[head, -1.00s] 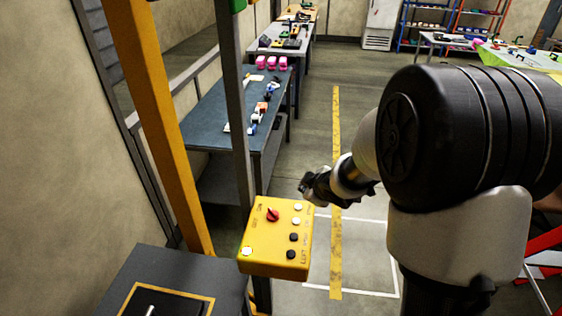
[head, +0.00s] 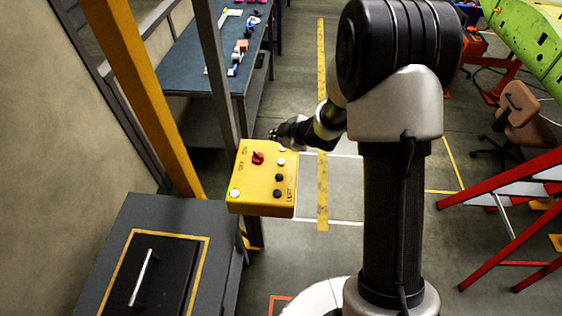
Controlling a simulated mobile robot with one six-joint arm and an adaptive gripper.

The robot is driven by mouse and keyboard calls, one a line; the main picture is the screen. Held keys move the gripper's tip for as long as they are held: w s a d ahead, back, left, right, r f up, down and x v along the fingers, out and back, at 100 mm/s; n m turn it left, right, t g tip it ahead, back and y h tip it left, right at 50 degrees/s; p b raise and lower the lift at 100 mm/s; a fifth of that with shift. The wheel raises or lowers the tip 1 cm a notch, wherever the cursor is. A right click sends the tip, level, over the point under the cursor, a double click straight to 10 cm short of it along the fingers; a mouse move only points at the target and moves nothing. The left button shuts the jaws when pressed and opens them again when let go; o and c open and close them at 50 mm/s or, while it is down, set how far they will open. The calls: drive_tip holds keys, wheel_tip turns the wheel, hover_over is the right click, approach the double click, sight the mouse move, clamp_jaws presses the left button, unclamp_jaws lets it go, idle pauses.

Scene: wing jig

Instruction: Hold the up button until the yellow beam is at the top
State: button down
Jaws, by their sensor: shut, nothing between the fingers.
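A yellow control box (head: 250,204) hangs on a grey post left of centre. Its face has a red rotary knob (head: 257,157), two white buttons, the upper one (head: 282,148) and the lower one (head: 281,161), and two black buttons, the upper one (head: 278,177) and the lower one (head: 277,193). A pale round lamp or button (head: 235,193) is at its lower left corner. The labels are too small to read. My gripper (head: 275,135) is shut and empty at the box's far edge, near the upper white button; contact cannot be told. A yellow slanted beam (head: 130,85) stands at left; its top is out of view.
A dark cabinet (head: 190,220) with a handle stands at lower left. A blue workbench (head: 190,60) with small parts is behind the box. A red-framed stepladder (head: 500,240), a brown chair (head: 525,120) and a green wing panel (head: 535,45) are at right. Floor beyond the box is open.

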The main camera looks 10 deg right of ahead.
sight(279, 163)
wheel_tip(279, 163, down, 8)
drive_tip(key=b, duration=0.7)
drive_tip(key=shift+f, duration=0.1)
drive_tip(key=shift+f, duration=0.1)
idle(0.9)
drive_tip(key=shift+f+b, duration=0.3)
drive_tip(key=shift+b, duration=0.1)
drive_tip(key=shift+f+b, duration=0.4)
drive_tip(key=shift+f, duration=0.1)
idle(4.9)
